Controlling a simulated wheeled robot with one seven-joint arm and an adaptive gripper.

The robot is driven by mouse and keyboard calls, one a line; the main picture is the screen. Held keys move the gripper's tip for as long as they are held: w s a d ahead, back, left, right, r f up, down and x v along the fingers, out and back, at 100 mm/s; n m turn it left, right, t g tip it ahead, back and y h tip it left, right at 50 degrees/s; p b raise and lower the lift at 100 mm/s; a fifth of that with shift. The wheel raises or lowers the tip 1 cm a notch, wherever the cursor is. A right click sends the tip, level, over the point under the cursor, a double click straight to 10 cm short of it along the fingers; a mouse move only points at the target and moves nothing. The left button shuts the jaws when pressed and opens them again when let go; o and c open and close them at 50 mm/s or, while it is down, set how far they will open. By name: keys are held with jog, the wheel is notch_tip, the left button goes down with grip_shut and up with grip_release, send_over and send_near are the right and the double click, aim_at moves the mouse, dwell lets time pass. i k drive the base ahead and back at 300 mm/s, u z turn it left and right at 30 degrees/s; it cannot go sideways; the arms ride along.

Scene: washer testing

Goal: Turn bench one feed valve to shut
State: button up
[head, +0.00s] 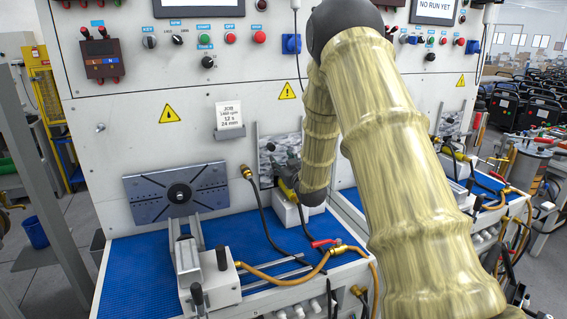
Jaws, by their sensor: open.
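Bench one is the nearer left bench with a blue mat (140,275). A valve with a red lever (325,243) sits near the mat's right front edge, joined to a brass fitting (338,246) and an orange hose (290,281). The lever points to the left of the fitting and lies roughly level; whether this is open or shut I cannot tell. My gripper (289,172) is at the back of the bench, behind and left of the lever, apart from it. It is open, small and partly hidden by my arm.
A white block with a yellow-handled tool (287,191) stands close to my gripper. A grey slotted plate (178,193) and a clamp fixture (207,279) stand to the left. A black hose (268,222) runs down to the mat. The upright white panel (130,150) closes off the back.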

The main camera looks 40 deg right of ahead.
aim_at(314, 243)
jog(key=z, duration=1.45)
